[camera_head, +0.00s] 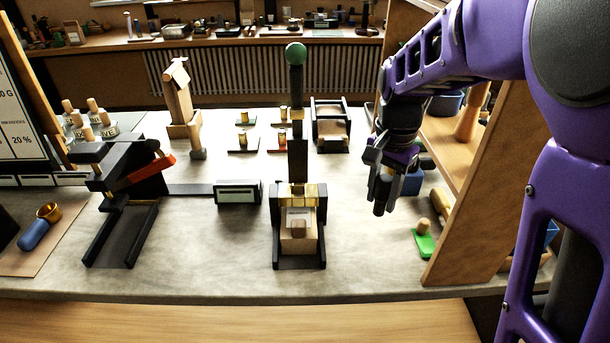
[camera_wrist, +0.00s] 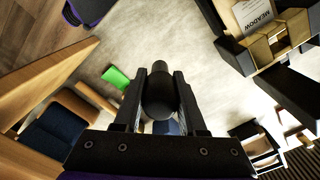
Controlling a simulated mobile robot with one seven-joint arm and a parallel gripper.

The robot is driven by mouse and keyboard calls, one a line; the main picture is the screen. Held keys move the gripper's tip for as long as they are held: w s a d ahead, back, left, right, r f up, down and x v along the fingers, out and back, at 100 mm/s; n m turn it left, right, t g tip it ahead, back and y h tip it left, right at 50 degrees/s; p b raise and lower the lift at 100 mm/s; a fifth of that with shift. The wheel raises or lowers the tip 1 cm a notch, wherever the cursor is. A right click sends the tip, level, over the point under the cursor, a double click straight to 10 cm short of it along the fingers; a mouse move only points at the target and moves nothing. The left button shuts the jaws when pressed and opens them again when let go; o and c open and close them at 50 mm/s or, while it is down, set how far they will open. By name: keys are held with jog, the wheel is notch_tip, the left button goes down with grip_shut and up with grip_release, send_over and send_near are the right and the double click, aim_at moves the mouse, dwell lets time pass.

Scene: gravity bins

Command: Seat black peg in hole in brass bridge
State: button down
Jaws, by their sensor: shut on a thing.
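My gripper (camera_head: 383,175) is shut on the black peg (camera_head: 380,207), which hangs below the fingers, roughly upright, above the table to the right of the bridge stand. In the wrist view the peg (camera_wrist: 159,93) sits between the two dark fingers. The brass bridge (camera_head: 313,192) spans a dark frame (camera_head: 276,235) at the middle front of the table, with a wooden block below it. It also shows in the wrist view (camera_wrist: 262,50) at upper right, apart from the peg.
A tall dark post with a green ball (camera_head: 296,53) stands behind the bridge. A wooden shelf panel (camera_head: 487,190) rises close to the right of my gripper. A green block (camera_head: 425,245) lies by the panel. The tabletop between gripper and bridge is clear.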

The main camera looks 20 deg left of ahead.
jog(key=shift+f, duration=0.1)
dwell(0.3)
notch_tip(320, 180, down, 9)
jog(key=shift+f+b, duration=0.2)
jog(key=shift+b, duration=0.55)
jog(key=shift+f, duration=0.15)
jog(key=shift+c, duration=2.4)
grip_release()
jog(key=shift+f+b, duration=0.2)
jog(key=shift+b, duration=0.3)
